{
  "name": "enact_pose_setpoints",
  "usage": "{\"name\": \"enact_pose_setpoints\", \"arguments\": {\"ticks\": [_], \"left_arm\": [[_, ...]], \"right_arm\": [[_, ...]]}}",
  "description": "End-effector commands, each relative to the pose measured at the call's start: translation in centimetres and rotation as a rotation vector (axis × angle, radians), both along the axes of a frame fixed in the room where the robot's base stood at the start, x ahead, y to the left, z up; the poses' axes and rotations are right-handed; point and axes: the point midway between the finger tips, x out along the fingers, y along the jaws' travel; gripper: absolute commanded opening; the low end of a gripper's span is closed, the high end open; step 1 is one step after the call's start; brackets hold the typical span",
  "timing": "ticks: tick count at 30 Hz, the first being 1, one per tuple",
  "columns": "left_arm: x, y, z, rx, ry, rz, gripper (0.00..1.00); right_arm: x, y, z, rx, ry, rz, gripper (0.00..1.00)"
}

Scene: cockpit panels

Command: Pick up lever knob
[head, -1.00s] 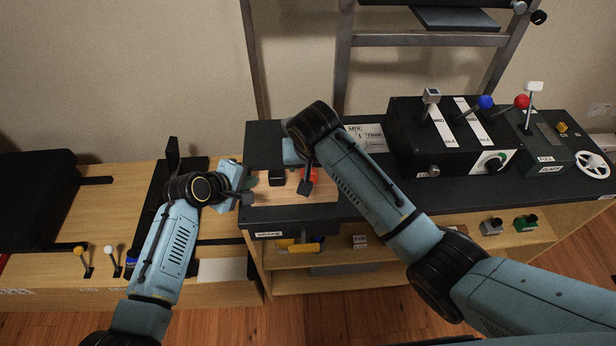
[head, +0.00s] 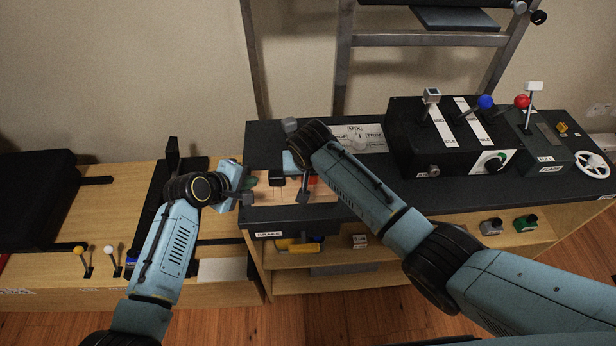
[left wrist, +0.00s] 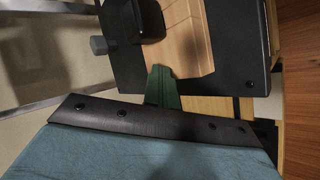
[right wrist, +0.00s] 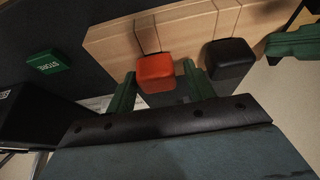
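A red lever knob (right wrist: 155,73) stands by the slotted wooden plate in the right wrist view. A sliver of it shows in the head view (head: 313,181). The green fingers of my right gripper (right wrist: 163,90) are apart, one on each side of the red knob; I cannot tell whether they touch it. A black lever knob (right wrist: 228,58) stands to its right, also visible in the head view (head: 277,178). My left gripper (head: 250,184) is beside the plate's left end; its green fingers look closed together and empty in the left wrist view (left wrist: 163,86).
The wooden plate (left wrist: 185,35) is set in a dark console top (head: 420,190). A grey knob (head: 290,124) rises at the back. A black box with levers (head: 410,145) stands to the right. Shelves below hold small items, including a yellow one (head: 296,245).

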Motion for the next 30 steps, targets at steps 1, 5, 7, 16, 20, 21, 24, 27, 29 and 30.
{"name": "enact_pose_setpoints", "arguments": {"ticks": [1,5,7,16,20,21,24,27,29,30], "left_arm": [[-0.1,0.0,-0.1,0.001,0.003,-0.001,0.00],[-0.1,0.0,-0.1,0.001,0.003,-0.001,0.00],[-0.1,0.0,-0.1,0.001,0.003,-0.001,0.00],[-0.1,0.0,-0.1,0.000,0.003,-0.001,0.00],[-0.1,0.0,-0.1,0.000,0.003,-0.001,0.00],[-0.1,0.0,-0.1,0.000,0.003,-0.001,0.00],[-0.1,-0.1,-0.1,0.000,0.003,-0.001,0.00],[-0.1,-0.1,-0.1,0.000,0.003,-0.001,0.00],[-0.1,0.0,-0.1,0.000,0.004,-0.001,0.00],[-0.1,0.0,-0.1,0.000,0.004,-0.001,0.00]], "right_arm": [[0.0,0.0,0.0,0.000,0.000,0.000,0.47],[0.0,0.0,0.0,0.000,0.000,0.000,0.30],[0.0,0.0,0.0,0.001,0.000,0.000,0.20],[0.0,0.1,0.3,0.002,-0.001,0.001,0.16],[0.1,0.1,2.0,0.004,-0.004,0.002,0.16],[0.1,0.1,2.8,0.005,-0.005,0.002,0.16],[0.1,0.1,4.9,0.005,-0.006,0.002,0.16],[0.1,0.1,6.9,0.004,-0.004,0.002,0.16],[0.0,0.1,7.9,0.003,-0.004,0.000,0.16],[0.0,0.0,8.5,0.002,-0.003,0.001,0.16]]}}
